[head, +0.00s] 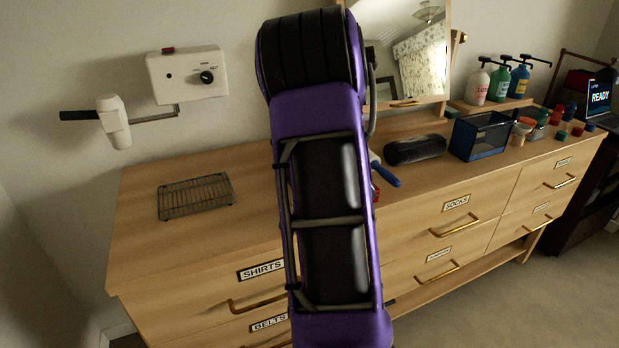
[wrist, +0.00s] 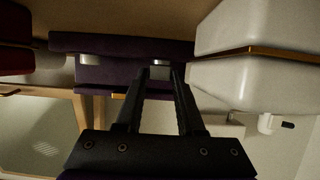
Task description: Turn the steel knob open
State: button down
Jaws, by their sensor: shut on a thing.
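In the wrist view my gripper (wrist: 158,80) reaches to the front of a dark purple case (wrist: 122,47). Its fingertips are shut on a small steel knob (wrist: 160,72) on that front, one finger on each side. A second small steel fitting (wrist: 90,60) sits on the same front, to the left. The fingers partly hide the held knob, and its turn angle cannot be told. The head view does not show the purple case or the knob; my own arm fills its middle and hides my gripper.
A white case with a gold band (wrist: 262,50) stands close to the right of the fingers in the wrist view. A red object (wrist: 15,50) is at the far left. In the head view a wooden dresser (head: 145,215) carries a wire rack (head: 195,196) and a blue mesh basket (head: 480,135).

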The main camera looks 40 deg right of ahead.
dwell(0.4)
jog(key=c, duration=0.8)
grip_release()
jog(key=p+v, duration=0.2)
jog(key=v, duration=1.5)
jog(key=shift+s+p, duration=0.25)
jog(key=shift+p, duration=0.05)
